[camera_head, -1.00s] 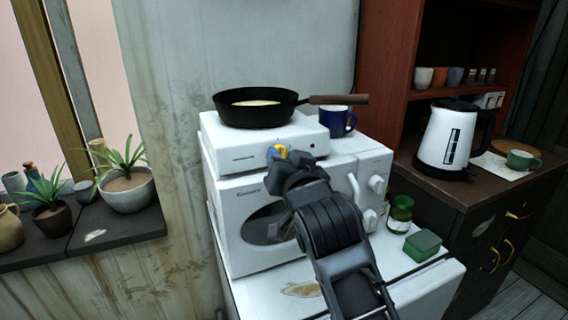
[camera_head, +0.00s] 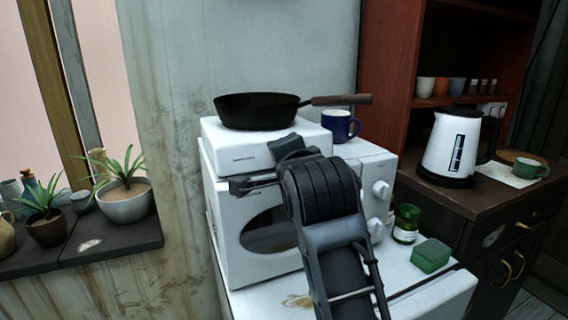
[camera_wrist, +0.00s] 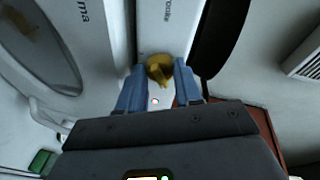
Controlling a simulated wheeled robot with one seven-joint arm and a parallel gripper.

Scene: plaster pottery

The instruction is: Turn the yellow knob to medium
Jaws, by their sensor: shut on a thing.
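The yellow knob (camera_wrist: 159,66) shows in the wrist view between the two blue fingers of my gripper (camera_wrist: 159,78). The fingers are shut on its sides. The knob sits on the front of the white hot plate (camera_head: 222,141), on top of the white oven. In the head view my gripper (camera_head: 272,166) is at the right part of the hot plate's front and hides the knob. I cannot read the setting that the knob points at.
A black frying pan (camera_head: 256,111) stands on the hot plate. A blue mug (camera_head: 340,125) is behind to the right. A green jar (camera_head: 405,225) and a green box (camera_head: 431,255) stand right of the oven. A white kettle (camera_head: 455,146) is on the cabinet.

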